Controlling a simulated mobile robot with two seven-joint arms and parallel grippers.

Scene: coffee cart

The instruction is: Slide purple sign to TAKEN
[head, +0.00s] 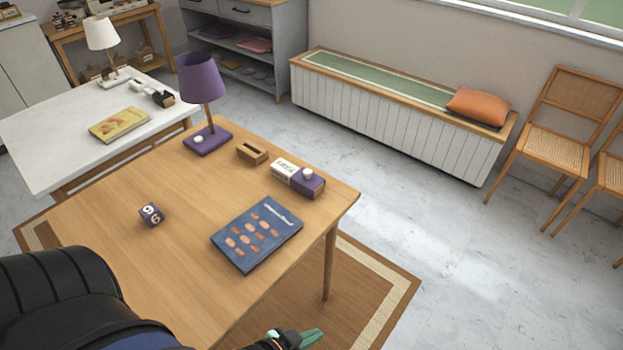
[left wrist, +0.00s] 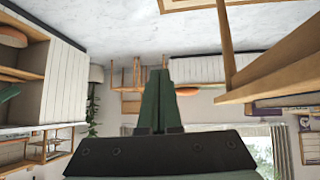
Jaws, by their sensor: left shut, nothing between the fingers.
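The purple sign (head: 312,182) lies near the right corner of the wooden table. It is a small block with a purple part on the right and a white lettered part on the left. The lettering is too small to read surely. My left gripper (head: 312,337), with green fingers, is low at the bottom edge of the head view, below and apart from the sign, beyond the table's front edge. In the left wrist view its fingers (left wrist: 158,98) are together with nothing between them. The sign is not made out in that view. My right gripper is not seen.
On the wooden table (head: 130,265) are a purple lamp (head: 203,82), a small wooden holder (head: 252,152), a purple number cube (head: 151,214) and a blue book (head: 257,233). A white table (head: 50,145) stands behind at left.

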